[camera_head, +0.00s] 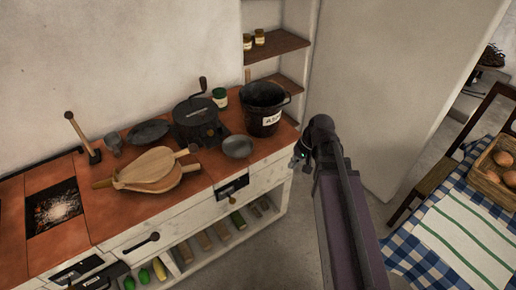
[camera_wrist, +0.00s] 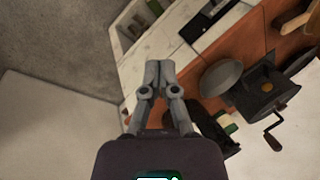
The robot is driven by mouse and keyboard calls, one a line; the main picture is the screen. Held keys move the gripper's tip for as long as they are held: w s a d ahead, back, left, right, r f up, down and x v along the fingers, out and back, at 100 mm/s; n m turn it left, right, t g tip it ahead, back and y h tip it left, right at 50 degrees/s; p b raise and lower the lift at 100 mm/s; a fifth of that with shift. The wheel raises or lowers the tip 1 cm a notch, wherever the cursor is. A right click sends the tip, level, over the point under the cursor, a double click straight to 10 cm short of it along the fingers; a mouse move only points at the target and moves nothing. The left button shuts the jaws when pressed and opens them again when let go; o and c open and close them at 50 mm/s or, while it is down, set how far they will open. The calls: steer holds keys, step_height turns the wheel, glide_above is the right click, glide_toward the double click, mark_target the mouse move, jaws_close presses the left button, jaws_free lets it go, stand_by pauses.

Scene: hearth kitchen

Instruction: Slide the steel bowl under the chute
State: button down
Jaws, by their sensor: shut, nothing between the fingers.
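The steel bowl (camera_head: 238,146) sits on the red counter near its front edge, in front of and to the right of the dark hand-cranked mill (camera_head: 195,112). Bowl (camera_wrist: 222,77) and mill (camera_wrist: 262,95) also show in the wrist view, close together. The chute cannot be made out clearly; I cannot tell whether the bowl is under it. My gripper (camera_head: 297,158) is beyond the counter's right end, apart from the bowl. In the wrist view my gripper (camera_wrist: 159,66) is shut with its fingers together and empty.
A black bucket (camera_head: 263,121) with a white label stands right of the mill, near my gripper. A green jar (camera_head: 220,98) is behind the bowl. Floor is clear below my arm; a checked-cloth table (camera_head: 408,255) stands right.

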steer(key=w+a+f+m+t+y+b, duration=0.1)
steer(key=w+a+f+t+y+b, duration=0.15)
steer(key=w+f+y+b, duration=0.7)
steer(key=m+t+y+b, duration=0.2)
steer(key=y+b, duration=0.1)
steer(key=b, duration=1.3)
glide_toward(257, 146)
steer(key=shift+d+r+h, duration=0.25)
steer(key=shift+d+r, duration=0.95)
steer(key=shift+w+d+t+b, duration=0.45)
steer(key=shift+w, duration=0.1)
steer(key=shift+w+d+r+y, duration=0.15)
steer(key=shift+d+r+y, duration=0.05)
steer(key=shift+y, duration=0.3)
steer(key=shift+a, duration=0.2)
steer(key=x, duration=0.9)
steer(key=shift+w+a, duration=0.1)
steer(key=shift+w, duration=0.05)
steer(key=a, duration=0.1)
steer(key=s+a, duration=0.1)
steer(key=shift+s+a, duration=0.1)
steer(key=shift+a, duration=0.3)
steer(key=shift+s+a, duration=0.2)
steer(key=shift+a, duration=0.4)
